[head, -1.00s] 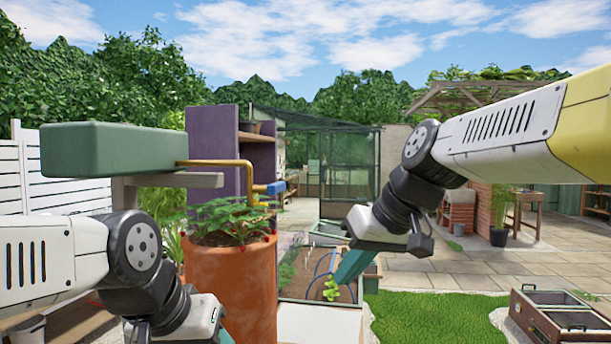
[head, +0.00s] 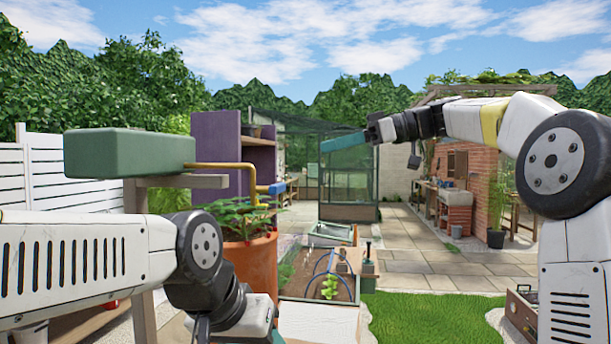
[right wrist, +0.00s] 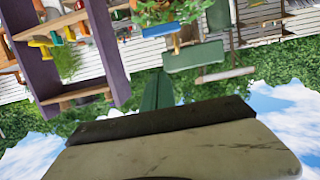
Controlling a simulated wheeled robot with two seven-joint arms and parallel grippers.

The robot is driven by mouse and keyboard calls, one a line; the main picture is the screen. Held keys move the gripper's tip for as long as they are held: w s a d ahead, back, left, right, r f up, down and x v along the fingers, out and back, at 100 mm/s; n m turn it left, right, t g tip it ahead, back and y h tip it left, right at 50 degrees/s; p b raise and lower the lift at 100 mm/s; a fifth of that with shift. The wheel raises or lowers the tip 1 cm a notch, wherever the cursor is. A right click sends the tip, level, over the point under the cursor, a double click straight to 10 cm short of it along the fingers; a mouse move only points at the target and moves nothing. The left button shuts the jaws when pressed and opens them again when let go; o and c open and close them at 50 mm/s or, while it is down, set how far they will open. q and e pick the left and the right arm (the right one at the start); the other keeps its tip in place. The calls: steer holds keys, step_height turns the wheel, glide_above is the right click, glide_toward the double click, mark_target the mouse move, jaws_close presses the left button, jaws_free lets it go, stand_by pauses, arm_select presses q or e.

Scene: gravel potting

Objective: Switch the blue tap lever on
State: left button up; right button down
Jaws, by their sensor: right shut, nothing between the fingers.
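The blue tap lever (head: 273,189) sits at the end of a brass pipe (head: 225,168) that comes out of a green tank (head: 130,153). Its exact turn is too small to tell. My right gripper (head: 325,146) is shut and empty, pointing left in the head view, above and to the right of the lever and apart from it. Its green fingers also show in the right wrist view (right wrist: 158,92), where the tank (right wrist: 195,55) appears upside down.
A terracotta pot (head: 255,262) with a leafy plant (head: 240,217) stands just below the tap. A purple shelf (head: 217,155) stands behind it. A raised bed (head: 335,292) lies to the right, with lawn (head: 430,315) beyond. The air between lever and right gripper looks clear.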

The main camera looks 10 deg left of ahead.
mark_target(270, 188)
steer(key=a+f, duration=0.6)
steer(key=a, duration=0.3)
steer(key=shift+w+a+f, duration=0.15)
steer(key=shift+a+f, duration=0.05)
steer(key=shift+a, duration=0.2)
